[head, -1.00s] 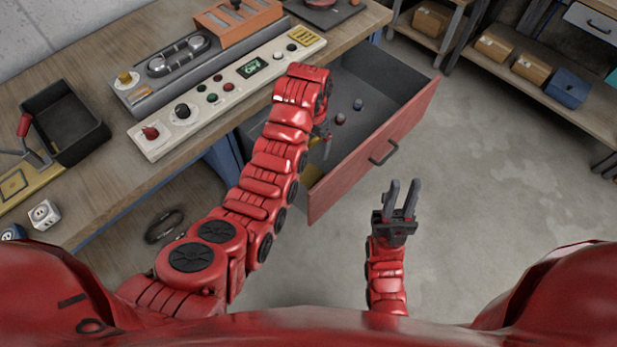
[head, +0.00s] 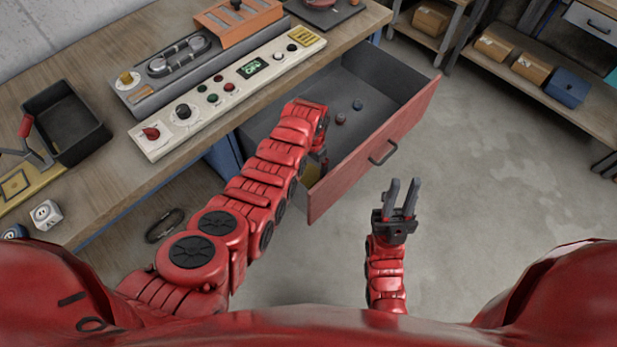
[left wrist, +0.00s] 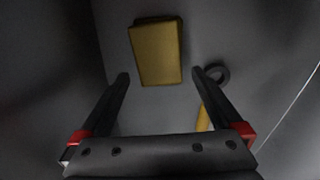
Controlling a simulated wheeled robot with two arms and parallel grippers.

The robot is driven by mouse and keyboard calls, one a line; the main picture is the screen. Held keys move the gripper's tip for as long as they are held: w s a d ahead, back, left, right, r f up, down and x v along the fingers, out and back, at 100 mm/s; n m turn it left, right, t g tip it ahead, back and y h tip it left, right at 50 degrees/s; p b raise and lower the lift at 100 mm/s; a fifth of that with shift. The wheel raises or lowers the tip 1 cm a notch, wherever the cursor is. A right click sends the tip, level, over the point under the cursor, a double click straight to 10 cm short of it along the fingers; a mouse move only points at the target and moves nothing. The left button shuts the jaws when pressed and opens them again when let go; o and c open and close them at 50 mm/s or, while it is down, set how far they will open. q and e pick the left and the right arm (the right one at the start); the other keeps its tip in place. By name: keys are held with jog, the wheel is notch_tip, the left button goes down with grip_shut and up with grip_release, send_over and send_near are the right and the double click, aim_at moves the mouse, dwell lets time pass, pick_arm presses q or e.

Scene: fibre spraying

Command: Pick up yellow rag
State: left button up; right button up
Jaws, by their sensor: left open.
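The yellow rag (left wrist: 157,52) shows in the left wrist view as a folded, dull yellow rectangle on the grey drawer floor. It lies just beyond the tips of my left gripper (left wrist: 162,78), roughly centred between the fingers and not touched. In the head view, a small patch of yellow (head: 311,176) shows beside my left arm. My left gripper (head: 322,160) is open and empty, lowered into the open drawer (head: 372,152), partly hidden by its own arm. My right gripper (head: 402,192) is open and empty, in front of the drawer.
A dark ring with a yellow handle (left wrist: 203,118) lies near the left gripper's right finger. Two small round items (head: 341,118) lie further back in the drawer. The workbench (head: 150,30) holds a control panel (head: 228,95) and a black bin (head: 66,125).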

aim_at(311, 173)
pick_arm(q)
jog(key=shift+f, duration=0.3)
jog(key=shift+f+b, duration=0.3)
jog(key=shift+f, duration=0.25)
notch_tip(311, 173, down, 3)
jog(key=b, duration=0.2)
jog(key=shift+b, duration=0.3)
jog(key=shift+r, duration=0.1)
jog(key=shift+c, duration=1)
jog(key=c, duration=1)
